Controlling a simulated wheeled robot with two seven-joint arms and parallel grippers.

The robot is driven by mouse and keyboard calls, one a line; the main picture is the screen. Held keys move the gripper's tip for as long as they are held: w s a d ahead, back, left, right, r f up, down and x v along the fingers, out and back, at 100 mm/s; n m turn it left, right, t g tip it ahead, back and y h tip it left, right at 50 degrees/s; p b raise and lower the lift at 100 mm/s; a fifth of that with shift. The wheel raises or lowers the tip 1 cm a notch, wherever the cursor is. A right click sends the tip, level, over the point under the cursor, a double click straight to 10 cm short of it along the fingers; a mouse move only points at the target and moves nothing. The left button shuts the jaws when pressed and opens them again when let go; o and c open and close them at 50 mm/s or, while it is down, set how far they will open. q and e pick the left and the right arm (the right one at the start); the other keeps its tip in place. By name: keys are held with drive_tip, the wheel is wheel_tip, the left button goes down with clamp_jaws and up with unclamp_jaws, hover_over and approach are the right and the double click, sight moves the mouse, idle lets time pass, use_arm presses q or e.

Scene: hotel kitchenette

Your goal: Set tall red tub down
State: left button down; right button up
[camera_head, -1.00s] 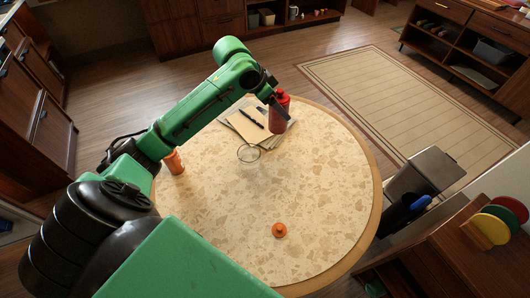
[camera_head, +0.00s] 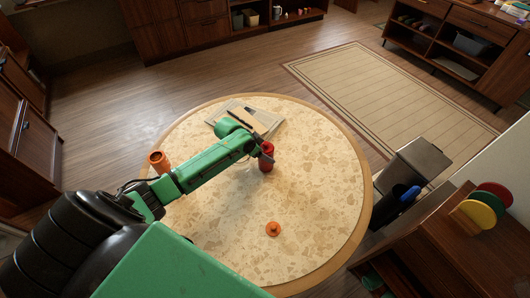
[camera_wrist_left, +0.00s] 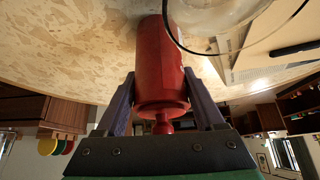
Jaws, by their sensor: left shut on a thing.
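The tall red tub (camera_head: 266,163) is at the middle of the round table (camera_head: 315,200). My left gripper (camera_head: 267,151) is shut on it. In the left wrist view the red tub (camera_wrist_left: 161,62) sits between the two dark fingers of the left gripper (camera_wrist_left: 163,100), its knobbed lid towards the palm. Its far end is against or just off the tabletop; I cannot tell which. My right gripper is not in view.
An open orange tub (camera_head: 158,161) stands at the table's left edge, and an orange lid (camera_head: 273,229) lies near the front. Papers (camera_head: 262,115) lie at the back. A clear round rim (camera_wrist_left: 205,52) shows beside the red tub. The table's right side is clear.

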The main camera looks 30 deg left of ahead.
use_arm(q)
drive_tip(key=shift+c, duration=1.4)
unclamp_jaws()
drive_tip(key=shift+f, duration=0.1)
drive_tip(key=shift+o, duration=1.4)
